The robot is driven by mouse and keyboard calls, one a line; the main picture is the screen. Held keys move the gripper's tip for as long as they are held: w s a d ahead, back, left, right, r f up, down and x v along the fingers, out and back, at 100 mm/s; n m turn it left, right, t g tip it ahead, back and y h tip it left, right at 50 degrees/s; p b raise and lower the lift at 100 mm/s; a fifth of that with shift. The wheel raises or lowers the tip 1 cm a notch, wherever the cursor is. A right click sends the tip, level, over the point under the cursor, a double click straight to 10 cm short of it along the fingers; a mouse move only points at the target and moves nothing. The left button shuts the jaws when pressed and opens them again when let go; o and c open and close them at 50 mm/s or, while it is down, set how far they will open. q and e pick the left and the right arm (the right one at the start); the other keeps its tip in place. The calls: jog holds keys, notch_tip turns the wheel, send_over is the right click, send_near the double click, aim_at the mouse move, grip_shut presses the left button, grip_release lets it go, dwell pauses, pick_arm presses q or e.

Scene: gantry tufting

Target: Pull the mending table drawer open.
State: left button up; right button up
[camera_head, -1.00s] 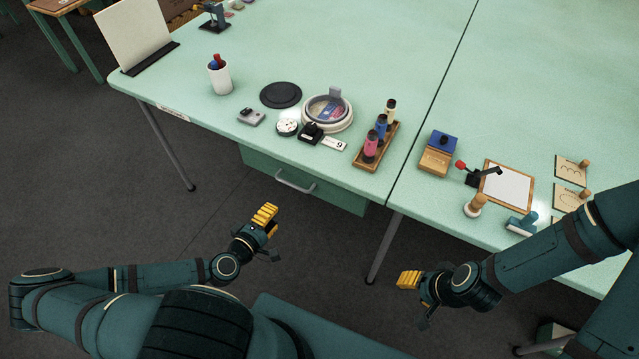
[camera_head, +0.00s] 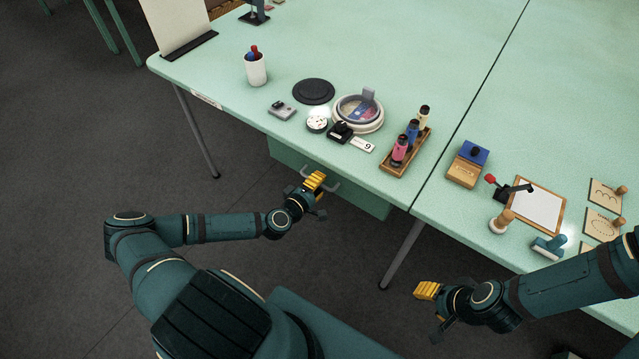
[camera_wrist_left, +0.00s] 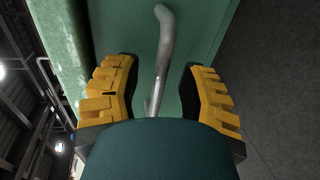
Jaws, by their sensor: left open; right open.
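The green drawer (camera_head: 358,196) hangs under the edge of the mending table (camera_head: 225,95) and looks shut. Its grey bar handle (camera_head: 331,186) shows partly behind my left gripper (camera_head: 314,186). In the left wrist view the drawer front (camera_wrist_left: 190,30) is straight ahead, and the handle (camera_wrist_left: 163,60) runs between the two yellow-padded fingers of my left gripper (camera_wrist_left: 162,90). The fingers are open on either side of it, with gaps showing. The handle's lower end is hidden by my gripper body. My right gripper (camera_head: 428,292) is open and empty, low in front of the table at the right.
A table leg (camera_head: 402,255) stands right of the drawer. The floor (camera_head: 60,200) at left is clear.

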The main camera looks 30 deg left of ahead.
pick_arm(q)
jog(key=shift+w, duration=0.35)
jog(key=shift+c, duration=0.4)
grip_shut()
jog(key=shift+s+f, duration=0.1)
